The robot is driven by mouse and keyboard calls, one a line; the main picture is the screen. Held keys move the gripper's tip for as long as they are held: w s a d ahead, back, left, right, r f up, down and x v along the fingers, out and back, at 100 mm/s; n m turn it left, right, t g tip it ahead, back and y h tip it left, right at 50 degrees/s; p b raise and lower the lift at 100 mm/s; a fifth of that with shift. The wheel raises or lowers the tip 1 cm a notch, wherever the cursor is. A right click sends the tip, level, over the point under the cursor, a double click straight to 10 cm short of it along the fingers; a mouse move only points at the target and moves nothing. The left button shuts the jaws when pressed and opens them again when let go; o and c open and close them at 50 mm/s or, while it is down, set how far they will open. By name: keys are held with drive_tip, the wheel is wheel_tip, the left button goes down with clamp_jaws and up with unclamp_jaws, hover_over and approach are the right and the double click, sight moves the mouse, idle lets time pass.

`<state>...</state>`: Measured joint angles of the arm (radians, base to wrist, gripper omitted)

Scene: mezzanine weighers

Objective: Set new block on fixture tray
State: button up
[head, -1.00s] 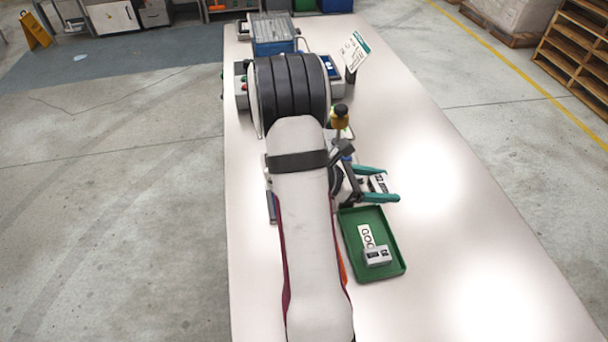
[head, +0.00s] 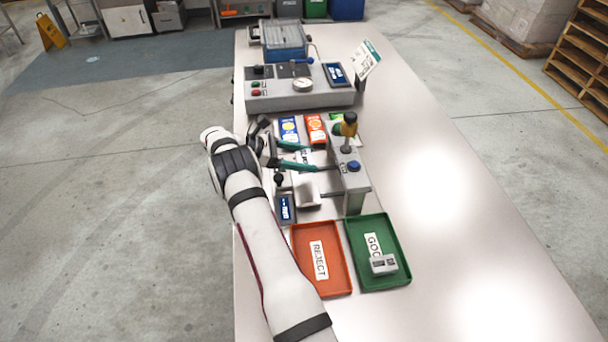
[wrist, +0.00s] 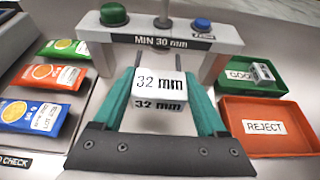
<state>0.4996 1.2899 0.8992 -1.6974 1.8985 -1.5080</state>
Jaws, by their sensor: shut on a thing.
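My gripper (head: 308,158) has teal fingers and is shut on a pale block (wrist: 160,88) marked "32 mm". In the wrist view the block sits between the two fingers, facing a grey gate (wrist: 220,40) marked "MIN 30 mm". In the head view the gripper is left of the gate (head: 355,185); the block is partly hidden by the fingers. A small pale tray-like piece (head: 308,195) lies in front of the gripper, left of the gate; I cannot tell for sure whether it is the fixture tray.
An orange REJECT tray (head: 338,250) and a green GOOD tray (head: 365,280) stand in front; a grey block (head: 384,264) lies in the green one. Coloured packets (wrist: 52,78) lie left in the wrist view. A control box (head: 320,98) stands behind. The table's right side is clear.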

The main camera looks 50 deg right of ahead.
sight(304, 179)
wheel_tip(304, 179, down, 5)
drive_tip(key=shift+f, duration=0.2)
